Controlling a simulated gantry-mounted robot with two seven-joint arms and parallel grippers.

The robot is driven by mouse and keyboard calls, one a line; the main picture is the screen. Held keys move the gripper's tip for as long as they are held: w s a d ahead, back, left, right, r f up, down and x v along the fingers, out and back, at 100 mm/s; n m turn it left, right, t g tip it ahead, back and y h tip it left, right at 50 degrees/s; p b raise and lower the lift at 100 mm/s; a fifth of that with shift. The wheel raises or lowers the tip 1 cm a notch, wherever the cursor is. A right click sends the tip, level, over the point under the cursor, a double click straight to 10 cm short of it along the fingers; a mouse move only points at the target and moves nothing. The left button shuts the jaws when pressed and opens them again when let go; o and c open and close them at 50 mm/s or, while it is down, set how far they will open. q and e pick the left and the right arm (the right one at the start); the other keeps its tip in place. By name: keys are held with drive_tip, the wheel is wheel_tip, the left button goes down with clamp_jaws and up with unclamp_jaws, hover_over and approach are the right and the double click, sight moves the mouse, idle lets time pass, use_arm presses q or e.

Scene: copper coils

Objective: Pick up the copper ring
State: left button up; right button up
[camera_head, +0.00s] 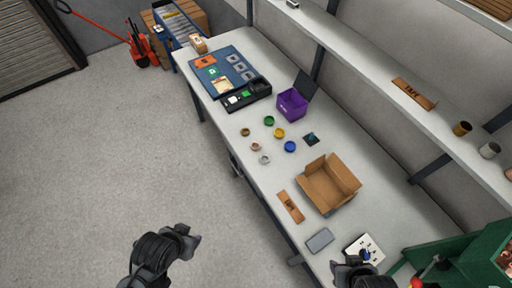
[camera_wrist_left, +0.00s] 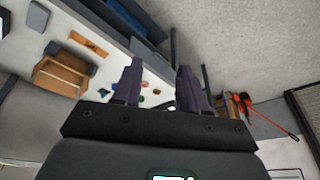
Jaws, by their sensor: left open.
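Several small rings lie on the long grey-white workbench (camera_head: 236,147). The pinkish-brown one, which looks like the copper ring (camera_head: 256,147), is in the row nearer the front edge. A darker, brownish-gold ring (camera_head: 245,132) and a silver-grey ring (camera_head: 265,160) lie on either side of it. My left gripper is open and empty in the left wrist view (camera_wrist_left: 159,75), with the bench and small coloured rings far beyond its fingers. In the head view my left arm is over the floor, well short of the bench. My right arm shows at the bottom edge; its fingers are not clear.
Green (camera_head: 269,120), yellow (camera_head: 279,133) and blue (camera_head: 290,146) rings lie behind. A purple box (camera_head: 292,104), an open cardboard box (camera_head: 329,184), a wooden plate (camera_head: 290,206) and a grey slab (camera_head: 320,240) stand around them. A shelf (camera_head: 390,75) runs above the bench's back.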

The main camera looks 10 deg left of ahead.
use_arm(q)
drive_tip(key=o, duration=0.8)
drive_tip(key=shift+w, duration=0.1)
